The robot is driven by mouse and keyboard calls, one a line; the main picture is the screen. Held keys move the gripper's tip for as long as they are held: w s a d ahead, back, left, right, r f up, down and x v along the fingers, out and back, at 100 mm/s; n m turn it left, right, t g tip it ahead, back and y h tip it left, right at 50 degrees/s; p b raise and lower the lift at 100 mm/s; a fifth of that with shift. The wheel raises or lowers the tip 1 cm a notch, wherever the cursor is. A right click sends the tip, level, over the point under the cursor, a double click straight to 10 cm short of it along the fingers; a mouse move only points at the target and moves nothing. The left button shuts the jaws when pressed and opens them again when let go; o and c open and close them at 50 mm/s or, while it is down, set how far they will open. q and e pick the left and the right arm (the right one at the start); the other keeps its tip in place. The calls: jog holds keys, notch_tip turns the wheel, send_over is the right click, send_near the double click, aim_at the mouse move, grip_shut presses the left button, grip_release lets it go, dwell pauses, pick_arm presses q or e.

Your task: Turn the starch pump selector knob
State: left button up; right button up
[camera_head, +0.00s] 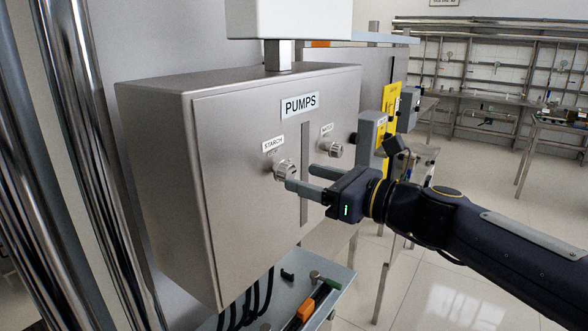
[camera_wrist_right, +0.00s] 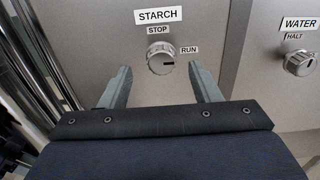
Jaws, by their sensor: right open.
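The starch selector knob (camera_head: 285,169) is a round silver knob under the STARCH label on the grey PUMPS panel (camera_head: 230,200). In the right wrist view the knob (camera_wrist_right: 160,60) sits between STOP and RUN labels, its dark mark pointing toward RUN. My right gripper (camera_head: 300,180) is open in front of the panel, its two grey fingers spread wide. In the wrist view the fingertips stand left and right of the knob and lower in the picture, apart from it. No contact shows. My left gripper is not in view.
A second silver knob under a WATER label (camera_wrist_right: 299,24) sits to the right on the same panel. Vertical steel pipes (camera_head: 90,150) stand at the left. A shelf with tools and cables (camera_head: 305,300) lies below the panel.

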aim_at(291, 174)
jog(key=x, duration=0.3)
jog(key=shift+d, duration=0.1)
jog(key=shift+w+a, duration=0.45)
jog(key=shift+a, duration=0.1)
jog(key=c, duration=1)
jog(key=shift+f, duration=0.1)
